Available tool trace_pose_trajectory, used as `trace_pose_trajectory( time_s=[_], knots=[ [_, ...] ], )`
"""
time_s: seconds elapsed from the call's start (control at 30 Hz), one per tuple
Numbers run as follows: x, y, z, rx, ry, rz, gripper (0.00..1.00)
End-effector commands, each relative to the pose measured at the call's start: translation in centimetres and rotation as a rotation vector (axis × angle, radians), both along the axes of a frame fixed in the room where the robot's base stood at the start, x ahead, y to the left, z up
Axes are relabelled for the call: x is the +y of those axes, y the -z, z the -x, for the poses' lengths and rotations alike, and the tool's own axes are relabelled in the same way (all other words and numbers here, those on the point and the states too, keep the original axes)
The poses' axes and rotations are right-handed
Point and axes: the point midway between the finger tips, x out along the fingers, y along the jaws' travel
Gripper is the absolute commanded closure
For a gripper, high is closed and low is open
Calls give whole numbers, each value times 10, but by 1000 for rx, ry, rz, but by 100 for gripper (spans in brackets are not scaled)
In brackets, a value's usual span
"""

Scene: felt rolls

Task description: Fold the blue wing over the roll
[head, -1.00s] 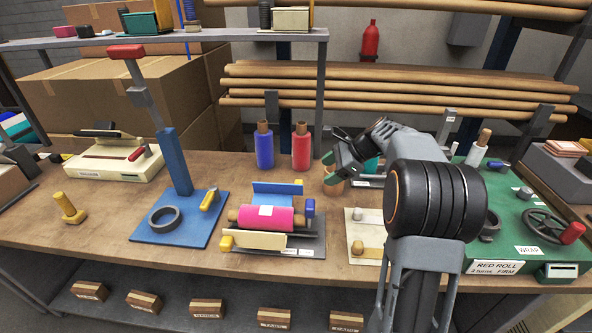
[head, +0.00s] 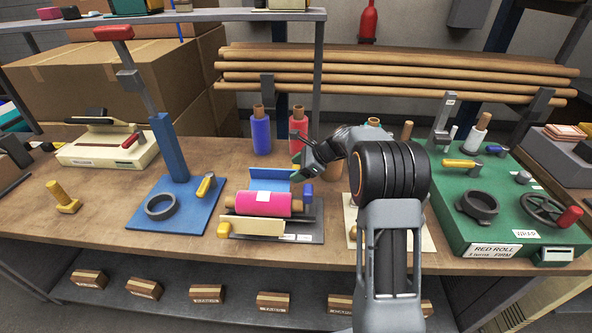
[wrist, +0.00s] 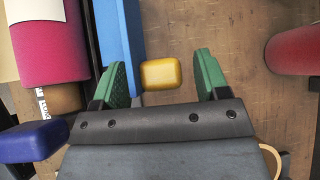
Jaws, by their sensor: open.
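A pink roll (head: 262,204) with a white label lies on a dark fixture between two wings. The blue wing (head: 268,182) stands up behind the roll; the cream wing (head: 252,227) is in front of it. My gripper (head: 299,174) is at the right end of the blue wing. The blue wing (wrist: 119,40) runs beside the left finger, and the pink roll (wrist: 48,45) is further left.
A blue block (head: 308,193) stands at the fixture's right end, close to my gripper. A blue press base (head: 176,207) is to the left, and a green winding station (head: 510,190) to the right.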

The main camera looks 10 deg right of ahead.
Motion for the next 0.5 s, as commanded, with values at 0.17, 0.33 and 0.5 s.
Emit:
trace_pose_trajectory(
  time_s=[0.17, 0.33, 0.5],
  knots=[
    [4, 5, -2, 0, 0, 0, 32],
    [5, 5, -2, 0, 0, 0, 32],
    [5, 5, -2, -1, -1, 0, 39]
  ],
)
